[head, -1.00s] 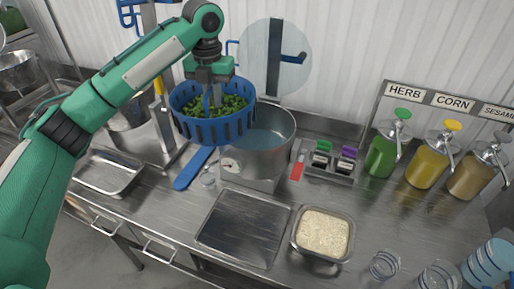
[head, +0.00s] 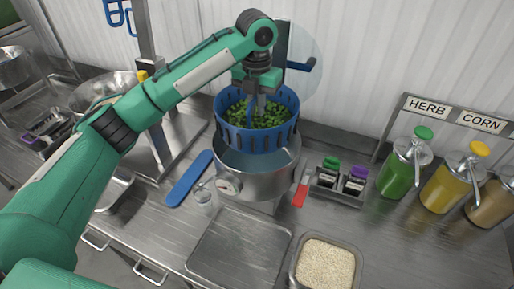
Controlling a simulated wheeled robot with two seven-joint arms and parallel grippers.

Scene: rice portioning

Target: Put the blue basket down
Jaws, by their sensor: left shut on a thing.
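The blue basket (head: 257,139) is a slotted round basket full of green pieces (head: 258,113). My left gripper (head: 259,92) points down into it and is shut on it, apparently by a blue upright part at its middle. The basket hangs over the large steel pot (head: 256,179) and covers the back of its opening. I cannot tell whether the basket's bottom touches the pot or is inside its rim. My right gripper is not in view.
An empty steel tray (head: 238,252) and a tray of rice (head: 326,266) lie in front. A blue paddle (head: 190,178) and small glass (head: 203,196) are left of the pot. A red-handled tool (head: 300,192) and pump bottles (head: 404,167) stand right.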

